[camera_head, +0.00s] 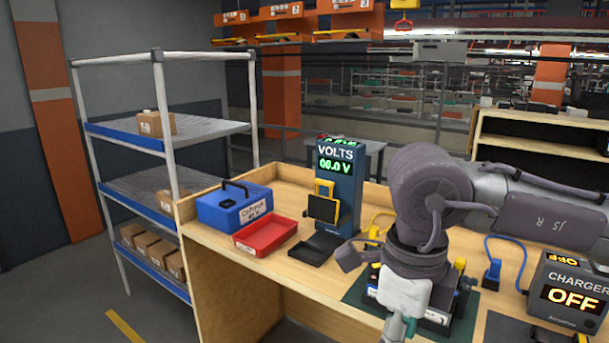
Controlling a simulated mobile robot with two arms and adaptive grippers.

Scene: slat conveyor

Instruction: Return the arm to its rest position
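My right arm comes in from the right and reaches over the workbench (293,267). Its large grey joint hangs above the bench, and my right gripper (386,270) is below it, over a dark green mat (357,291). A dark finger-like part sticks out to the left of the wrist. The arm's own links hide much of the gripper, so I cannot tell its opening or whether it holds anything. Part of a dark device with yellow and blue parts shows under and beside it. My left arm and gripper are not in view.
A voltage tester (340,190) reading 00.0 V, a red tray (265,236) and a blue box (233,206) stand left of the arm. A charger (569,293) showing OFF and a blue connector (491,274) are at right. A shelf rack (160,95) stands beyond the bench's left end.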

